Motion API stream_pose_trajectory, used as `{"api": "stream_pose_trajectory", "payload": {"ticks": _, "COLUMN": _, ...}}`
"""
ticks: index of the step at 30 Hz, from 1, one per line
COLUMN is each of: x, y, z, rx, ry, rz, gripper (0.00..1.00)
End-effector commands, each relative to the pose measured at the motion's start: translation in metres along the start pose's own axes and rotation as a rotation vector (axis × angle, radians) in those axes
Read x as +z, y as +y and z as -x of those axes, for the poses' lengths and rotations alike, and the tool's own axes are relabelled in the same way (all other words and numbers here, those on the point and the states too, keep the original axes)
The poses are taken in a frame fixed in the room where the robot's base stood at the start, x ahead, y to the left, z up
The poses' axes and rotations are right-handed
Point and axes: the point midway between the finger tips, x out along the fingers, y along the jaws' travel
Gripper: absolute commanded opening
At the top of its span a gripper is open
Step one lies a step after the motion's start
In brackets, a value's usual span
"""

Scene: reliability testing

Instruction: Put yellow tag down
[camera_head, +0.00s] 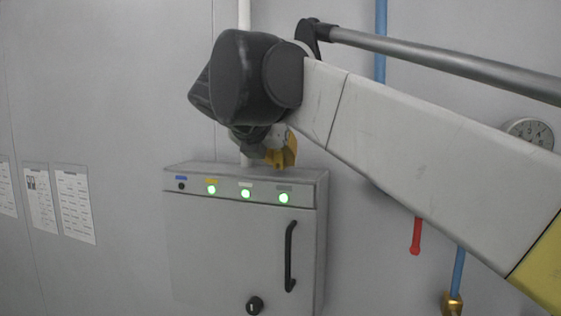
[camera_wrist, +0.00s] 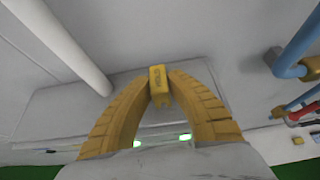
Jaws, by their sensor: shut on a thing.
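My gripper (camera_wrist: 160,88) has yellow ribbed fingers and is shut on a small yellow tag (camera_wrist: 158,78) with dark lettering in the wrist view. The tag sits between the fingertips, above the top of a grey cabinet (camera_wrist: 70,108). In the head view my gripper (camera_head: 284,157) is just above the cabinet's top at its right part, mostly hidden behind my wrist. The tag cannot be made out there. Whether the tag touches the cabinet top cannot be told.
The cabinet front has several lit green lamps (camera_head: 245,193), a black handle (camera_head: 291,256) and a knob (camera_head: 255,305). A white pipe (camera_wrist: 62,40) rises behind the cabinet. Blue pipes (camera_wrist: 303,45), a red lever (camera_head: 416,236) and a gauge (camera_head: 531,132) are to the right.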

Motion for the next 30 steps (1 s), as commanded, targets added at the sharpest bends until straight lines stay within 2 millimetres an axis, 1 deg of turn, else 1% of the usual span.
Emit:
{"api": "stream_pose_trajectory", "payload": {"ticks": 1, "x": -0.004, "y": 0.0, "z": -0.002, "rx": 0.0, "ry": 0.0, "rz": 0.0, "gripper": 0.0}}
{"api": "stream_pose_trajectory", "payload": {"ticks": 3, "x": -0.007, "y": -0.001, "z": -0.004, "rx": 0.0, "ry": 0.0, "rz": 0.0, "gripper": 0.0}}
{"api": "stream_pose_trajectory", "payload": {"ticks": 13, "x": -0.01, "y": -0.001, "z": -0.005, "rx": 0.0, "ry": 0.0, "rz": 0.0, "gripper": 0.0}}
{"api": "stream_pose_trajectory", "payload": {"ticks": 14, "x": -0.009, "y": -0.001, "z": -0.005, "rx": 0.0, "ry": 0.0, "rz": 0.0, "gripper": 0.27}}
{"api": "stream_pose_trajectory", "payload": {"ticks": 15, "x": -0.009, "y": -0.001, "z": -0.005, "rx": 0.0, "ry": 0.0, "rz": 0.0, "gripper": 0.38}}
{"api": "stream_pose_trajectory", "payload": {"ticks": 25, "x": -0.007, "y": -0.001, "z": -0.004, "rx": 0.0, "ry": 0.0, "rz": 0.0, "gripper": 0.38}}
{"api": "stream_pose_trajectory", "payload": {"ticks": 28, "x": -0.007, "y": 0.0, "z": 0.006, "rx": 0.002, "ry": 0.0, "rz": 0.002, "gripper": 0.38}}
{"api": "stream_pose_trajectory", "payload": {"ticks": 30, "x": -0.008, "y": 0.001, "z": 0.018, "rx": 0.003, "ry": 0.001, "rz": 0.003, "gripper": 0.38}}
